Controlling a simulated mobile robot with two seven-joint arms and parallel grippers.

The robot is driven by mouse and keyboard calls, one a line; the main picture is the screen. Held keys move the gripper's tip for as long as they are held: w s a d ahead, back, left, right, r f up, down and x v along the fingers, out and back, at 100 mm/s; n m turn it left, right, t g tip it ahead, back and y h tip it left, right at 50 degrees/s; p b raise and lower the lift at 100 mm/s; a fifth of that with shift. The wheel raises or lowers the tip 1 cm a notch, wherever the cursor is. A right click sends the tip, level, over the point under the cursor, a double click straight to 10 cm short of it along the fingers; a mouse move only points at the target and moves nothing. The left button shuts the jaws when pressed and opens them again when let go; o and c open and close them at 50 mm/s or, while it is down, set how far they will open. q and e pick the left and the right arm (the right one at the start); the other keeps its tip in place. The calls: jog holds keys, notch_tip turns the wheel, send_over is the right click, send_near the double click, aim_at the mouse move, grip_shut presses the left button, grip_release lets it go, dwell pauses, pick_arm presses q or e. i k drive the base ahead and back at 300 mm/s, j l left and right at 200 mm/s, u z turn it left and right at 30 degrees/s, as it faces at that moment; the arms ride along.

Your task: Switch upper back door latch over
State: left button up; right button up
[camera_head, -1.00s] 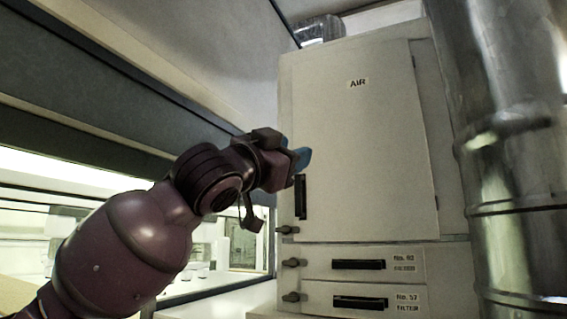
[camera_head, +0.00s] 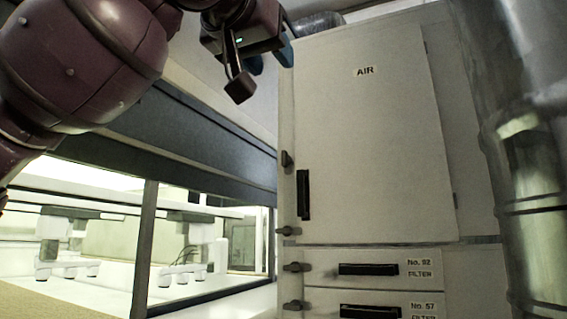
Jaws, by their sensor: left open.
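The tall white cabinet door (camera_head: 375,140) marked AIR is closed, with a black upright handle (camera_head: 303,194) near its left edge. The upper door latch (camera_head: 287,159) is a small dark knob on the cabinet's left edge, and its lever looks upright. The lower door latch (camera_head: 288,231) below the handle points sideways. My left gripper (camera_head: 272,60) is open and empty, with blue fingertips. It is above the upper latch, near the cabinet's top left corner, apart from the latch. My right gripper is not in view.
Below the door are two drawers, No. 92 (camera_head: 415,282) and No. 57 (camera_head: 395,300), with sideways latches (camera_head: 294,267) at their left. A shiny metal duct (camera_head: 530,170) stands at the right. A dark beam (camera_head: 190,140) and glazed bay are at the left.

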aim_at(286, 161)
jog(key=i+j, duration=0.1)
jog(key=i, duration=1.15)
